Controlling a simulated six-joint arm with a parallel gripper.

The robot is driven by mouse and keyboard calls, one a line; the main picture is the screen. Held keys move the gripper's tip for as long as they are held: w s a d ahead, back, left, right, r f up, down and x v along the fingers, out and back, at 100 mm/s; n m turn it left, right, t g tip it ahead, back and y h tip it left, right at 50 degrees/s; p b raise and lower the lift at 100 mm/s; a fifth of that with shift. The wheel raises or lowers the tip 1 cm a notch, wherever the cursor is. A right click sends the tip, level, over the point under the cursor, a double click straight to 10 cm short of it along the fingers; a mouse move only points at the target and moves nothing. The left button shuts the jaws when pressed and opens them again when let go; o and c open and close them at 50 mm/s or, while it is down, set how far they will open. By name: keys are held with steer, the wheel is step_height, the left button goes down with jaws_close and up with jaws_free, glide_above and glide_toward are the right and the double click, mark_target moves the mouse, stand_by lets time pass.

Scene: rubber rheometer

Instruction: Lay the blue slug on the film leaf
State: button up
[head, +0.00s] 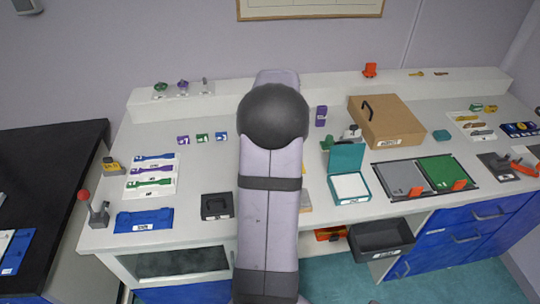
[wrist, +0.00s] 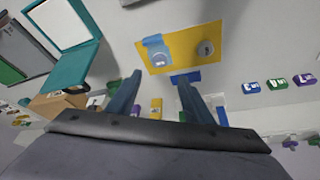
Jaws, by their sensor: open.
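The blue slug (head: 221,136) appears to be the small blue block with a white label at the right end of a row of three. It also shows in the wrist view (wrist: 250,88), right of my gripper. The film leaf appears to be the white sheet (head: 349,186) in the open teal folder, right of my arm; the sheet also shows at the upper left of the wrist view (wrist: 60,22). My gripper (wrist: 159,77) is open, with nothing seen between its fingers. It points at the bench near a yellow plate, apart from slug and leaf. In the head view my arm hides it.
Green (head: 202,138) and purple (head: 183,140) blocks stand beside the blue one. The yellow plate (wrist: 180,60) carries a blue piece and a grey knob. A cardboard box (head: 386,122) stands behind the folder. Grey (head: 401,180) and green (head: 442,172) panels lie to its right.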

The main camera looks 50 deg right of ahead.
steer(key=shift+a, duration=0.1)
steer(key=w+a+n+y, duration=0.1)
steer(key=w+a+n, duration=0.1)
steer(key=a, duration=0.6)
steer(key=w+a+f+n+y, duration=0.1)
steer(key=w+a+n, duration=0.1)
steer(key=a, duration=0.6)
steer(key=w+a+n, duration=0.2)
steer(key=a, duration=0.7)
steer(key=shift+w+f+n+y, duration=0.2)
steer(key=shift+w+n+y, duration=0.15)
steer(key=shift+n+y, duration=0.05)
steer(key=s+a+f+n, duration=0.1)
steer(key=s+a+n, duration=0.1)
steer(key=s+a, duration=0.2)
steer(key=s+a+f+n+g+y, duration=0.1)
steer(key=s+a+n, duration=0.2)
steer(key=a, duration=0.7)
steer(key=s+a+f+n, duration=0.1)
steer(key=s+a+n, duration=0.1)
steer(key=s+a, duration=0.2)
steer(key=a, duration=0.3)
steer(key=shift+s+y, duration=0.3)
steer(key=shift+f, duration=0.15)
step_height(320, 180, down, 13)
steer(key=b, duration=1.3)
